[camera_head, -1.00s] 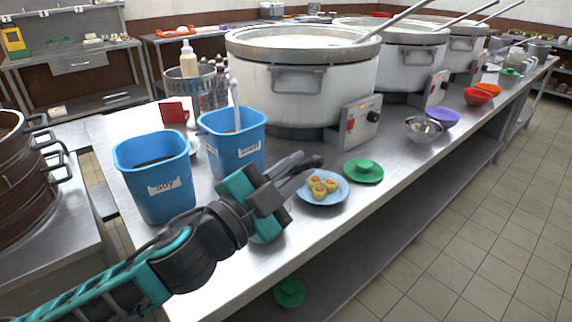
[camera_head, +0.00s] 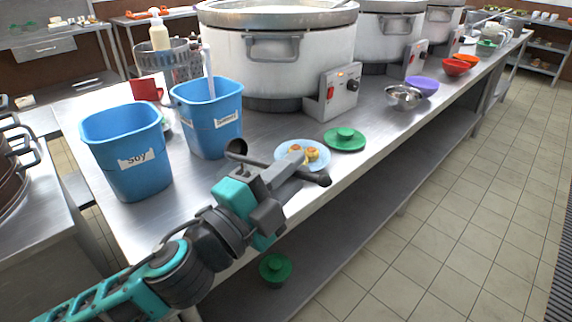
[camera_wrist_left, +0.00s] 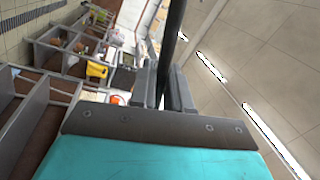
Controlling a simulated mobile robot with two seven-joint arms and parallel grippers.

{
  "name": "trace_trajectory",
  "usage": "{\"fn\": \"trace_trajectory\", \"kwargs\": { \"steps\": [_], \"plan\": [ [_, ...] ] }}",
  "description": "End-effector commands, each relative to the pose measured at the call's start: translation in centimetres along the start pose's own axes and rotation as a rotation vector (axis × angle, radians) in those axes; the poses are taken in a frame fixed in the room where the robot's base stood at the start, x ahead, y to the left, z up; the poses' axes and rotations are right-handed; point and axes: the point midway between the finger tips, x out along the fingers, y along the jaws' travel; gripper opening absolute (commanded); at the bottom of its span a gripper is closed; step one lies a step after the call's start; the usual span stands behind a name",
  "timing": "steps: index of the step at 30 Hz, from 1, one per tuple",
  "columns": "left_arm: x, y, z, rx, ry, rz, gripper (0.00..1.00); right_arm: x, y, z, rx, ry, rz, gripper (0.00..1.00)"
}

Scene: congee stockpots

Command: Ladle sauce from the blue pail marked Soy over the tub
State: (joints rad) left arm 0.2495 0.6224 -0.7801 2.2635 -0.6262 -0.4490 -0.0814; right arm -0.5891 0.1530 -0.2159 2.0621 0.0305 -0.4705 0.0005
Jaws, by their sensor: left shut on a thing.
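The blue pail marked Soy (camera_head: 128,178) stands upright on the left end of the steel counter, its contents hardly visible. My left gripper (camera_head: 300,170) is right of the pail, over the counter's front edge, shut on a dark ladle-like tool (camera_head: 238,147). Its rounded end shows left of the fingers, and another dark end shows to their right. In the left wrist view the tool is a dark rod (camera_wrist_left: 174,40) between the fingers. I cannot make out which thing is the tub. My right gripper is not in view.
A second blue pail (camera_head: 212,128) with a pale handle stands beside the Soy pail. A plate of small buns (camera_head: 288,163), a green lid (camera_head: 346,138) and a metal bowl (camera_head: 403,97) sit on the counter. A large pot (camera_head: 280,70) stands behind.

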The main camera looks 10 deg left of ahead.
Motion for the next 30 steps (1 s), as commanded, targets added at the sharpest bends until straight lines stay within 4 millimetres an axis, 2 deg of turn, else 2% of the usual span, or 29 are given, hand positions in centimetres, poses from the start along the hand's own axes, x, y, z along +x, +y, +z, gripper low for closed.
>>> {"fn": "trace_trajectory", "kwargs": {
  "steps": [3, 12, 30],
  "plan": [
    [-0.2, 1.0, -0.1, 0.044, 0.009, 0.000, 0.00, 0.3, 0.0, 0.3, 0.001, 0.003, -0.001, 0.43],
    [-0.5, 2.5, -0.4, 0.137, 0.028, -0.001, 0.00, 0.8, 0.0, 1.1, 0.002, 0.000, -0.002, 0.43],
    [-0.6, 2.9, -0.5, 0.164, 0.032, -0.001, 0.00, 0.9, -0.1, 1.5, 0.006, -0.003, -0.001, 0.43]
  ]
}}
